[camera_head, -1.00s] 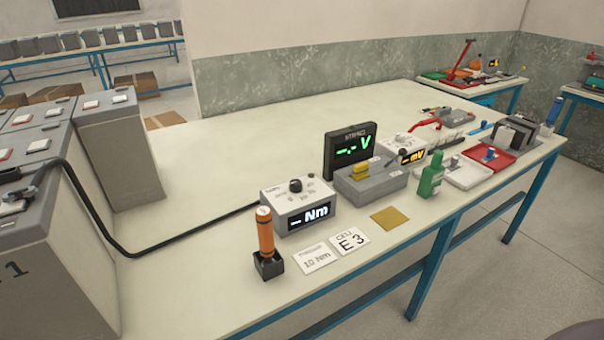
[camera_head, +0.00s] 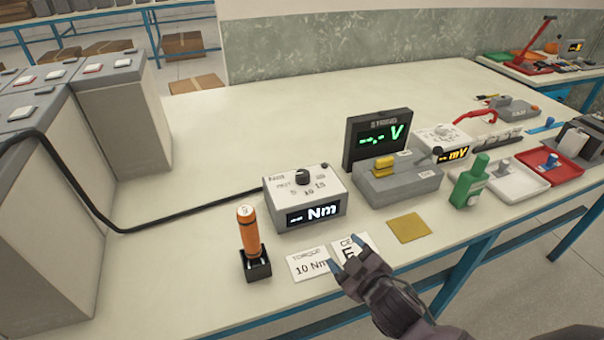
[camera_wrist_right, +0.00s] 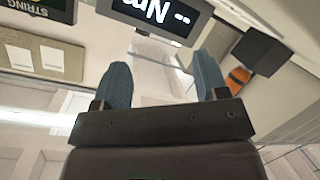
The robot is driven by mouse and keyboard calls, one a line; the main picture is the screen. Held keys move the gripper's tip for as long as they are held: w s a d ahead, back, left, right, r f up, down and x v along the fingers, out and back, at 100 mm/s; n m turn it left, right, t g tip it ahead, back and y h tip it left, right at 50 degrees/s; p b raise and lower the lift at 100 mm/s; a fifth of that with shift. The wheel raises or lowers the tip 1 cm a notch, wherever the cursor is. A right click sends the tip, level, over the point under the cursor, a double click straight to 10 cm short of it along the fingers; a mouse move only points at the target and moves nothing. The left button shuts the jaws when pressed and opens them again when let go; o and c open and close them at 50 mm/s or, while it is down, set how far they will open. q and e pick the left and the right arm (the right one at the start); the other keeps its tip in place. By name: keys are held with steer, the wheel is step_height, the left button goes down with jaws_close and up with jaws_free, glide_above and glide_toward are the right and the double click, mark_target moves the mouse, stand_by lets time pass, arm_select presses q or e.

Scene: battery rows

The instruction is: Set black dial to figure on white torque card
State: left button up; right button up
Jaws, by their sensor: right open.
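The black dial (camera_head: 303,177) sits on top of the grey-white torque box (camera_head: 285,190), whose front display reads "-- Nm". Small figures, among them 10 and 15, ring the dial. The white torque card (camera_head: 308,264) lies flat in front of the box and reads "10 Nm". My right gripper (camera_head: 345,260) is open and empty, low at the front, over the cell card (camera_head: 352,246) and partly hiding it. In the right wrist view its two blue fingers (camera_wrist_right: 165,85) are apart, with the Nm display (camera_wrist_right: 155,15) beyond them, upside down. My left gripper is not in view.
A black cable (camera_head: 190,219) runs to the box.

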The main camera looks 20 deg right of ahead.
steer(key=w+a+r+n+y, duration=0.9)
steer(key=a+r+n+y, duration=0.25)
steer(key=n, duration=0.65)
steer(key=n+g+h+b, duration=0.1)
steer(key=n+g+h, duration=1)
steer(key=n, duration=0.8)
glide_toward(303, 173)
steer(key=shift+g+y, duration=0.55)
steer(key=shift+g, duration=0.05)
steer(key=x, duration=0.2)
steer(key=b+x, duration=0.1)
steer(key=x, duration=0.2)
steer(key=w+d+x, duration=0.1)
steer(key=x, duration=0.1)
steer(key=shift+w+a+f, duration=0.1)
steer(key=shift+w+f, duration=0.05)
steer(key=shift+f, duration=0.25)
steer(key=shift+w+a+f+b, duration=0.2)
steer(key=shift+f+b, duration=0.1)
steer(key=shift+f, duration=0.25)
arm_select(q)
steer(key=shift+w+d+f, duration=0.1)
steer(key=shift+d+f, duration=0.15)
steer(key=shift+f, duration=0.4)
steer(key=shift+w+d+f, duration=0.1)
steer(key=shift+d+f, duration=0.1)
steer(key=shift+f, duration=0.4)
arm_select(e)
steer(key=shift+f, duration=0.15)
